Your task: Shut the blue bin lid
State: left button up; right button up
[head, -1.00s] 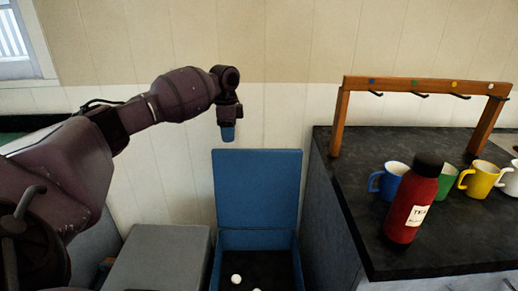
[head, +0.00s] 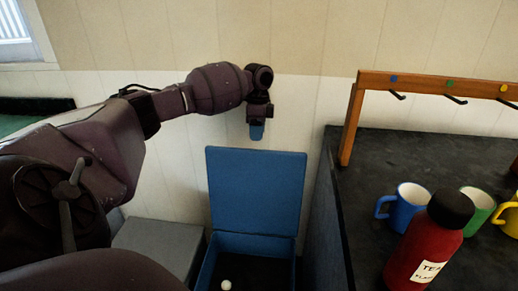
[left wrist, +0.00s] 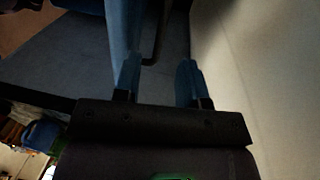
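The blue bin (head: 250,243) stands on the floor between a grey box and the counter. Its blue lid (head: 255,190) is raised nearly upright at the bin's back edge, so the bin is open. A white ball (head: 226,285) shows on the dark bottom inside. My left gripper (head: 257,132) points down at the middle of the lid's top edge; whether it touches the lid is unclear. In the left wrist view its two blue fingers (left wrist: 158,75) are apart, with a blue panel, likely the lid, close to the left finger. My right gripper is not in view.
The dark counter (head: 330,220) on the right holds a red bottle (head: 425,250), a blue mug (head: 405,207) and other mugs under a wooden hook rack (head: 352,125). A grey box (head: 160,245) stands left of the bin. A wall is behind.

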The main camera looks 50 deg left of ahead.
pick_arm(q)
jog(key=f, duration=0.6)
jog(key=shift+s+d+f+b, duration=0.1)
jog(key=shift+s+d+b, duration=0.2)
jog(key=shift+b, duration=0.1)
jog(key=shift+c, duration=0.3)
grip_shut()
